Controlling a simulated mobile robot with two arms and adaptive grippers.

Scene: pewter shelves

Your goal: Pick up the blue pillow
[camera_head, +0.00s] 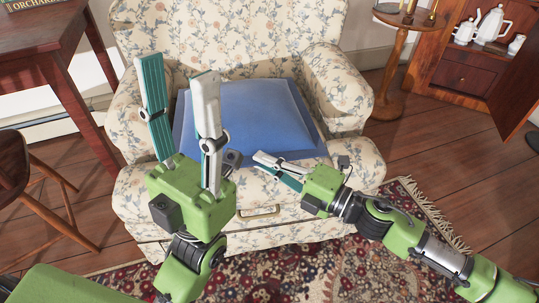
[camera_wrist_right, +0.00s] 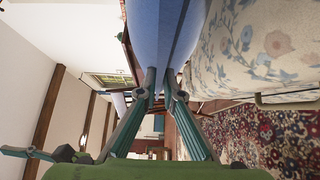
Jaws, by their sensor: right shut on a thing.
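The blue pillow (camera_head: 258,115) lies on the seat of the floral armchair (camera_head: 200,30); its front edge is near the seat's front. My right gripper (camera_head: 262,163) reaches in from the right, its fingers at the pillow's front edge. In the right wrist view the fingertips (camera_wrist_right: 160,76) are close together on the edge of the blue pillow (camera_wrist_right: 158,28), shut on it. My left gripper (camera_head: 178,88) is open and empty, its two fingers wide apart and pointing up, in front of the pillow's left side and covering part of it.
A wooden desk (camera_head: 45,35) and a chair (camera_head: 15,170) stand at the left. A small round table (camera_head: 405,18) with candlesticks and a wooden cabinet (camera_head: 460,75) with white pots stand at the right. The armchair's arms flank the pillow. A patterned rug (camera_head: 290,265) covers the floor in front.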

